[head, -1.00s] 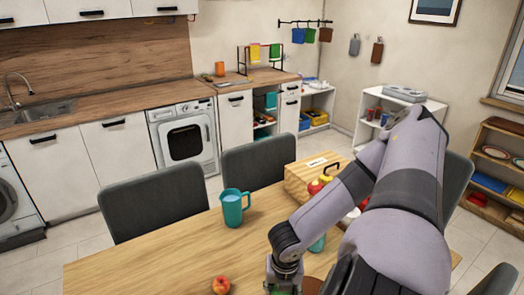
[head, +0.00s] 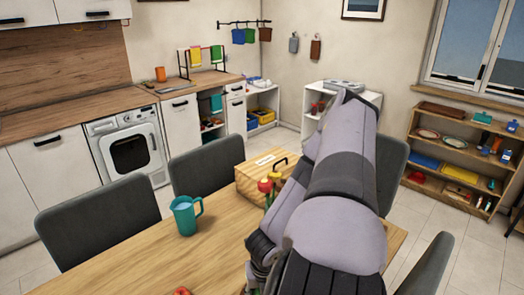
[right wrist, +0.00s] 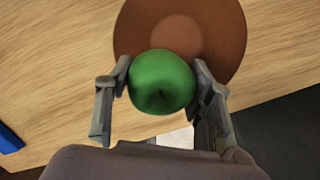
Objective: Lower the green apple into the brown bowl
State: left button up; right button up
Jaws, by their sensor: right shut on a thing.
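In the right wrist view the green apple (right wrist: 162,82) is pinched between the two fingers of my right gripper (right wrist: 163,88). The brown bowl (right wrist: 222,32) lies beyond and partly behind the apple in that view, on the wooden table. The apple overlaps the bowl's near part; how high it is above the bowl I cannot tell. In the head view my right arm covers this spot, and the bowl is hidden there. The right gripper (head: 257,280) shows only in part at the bottom of the head view. My left gripper is not in view.
A teal mug (head: 186,215) stands on the table (head: 140,262), left of my arm. A wooden box (head: 262,178) with a dark handle stands behind, with red and yellow items by it. A red apple (head: 182,292) is cut off at the bottom edge. Dark chairs (head: 100,222) surround the table.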

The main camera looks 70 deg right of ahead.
jog(key=shift+f, duration=0.15)
jog(key=shift+f+b, duration=1.05)
jog(key=shift+f, duration=1.25)
jog(key=shift+f+b, duration=0.45)
jog(key=shift+f, duration=0.55)
jog(key=o, duration=1.3)
jog(key=shift+c, duration=0.2)
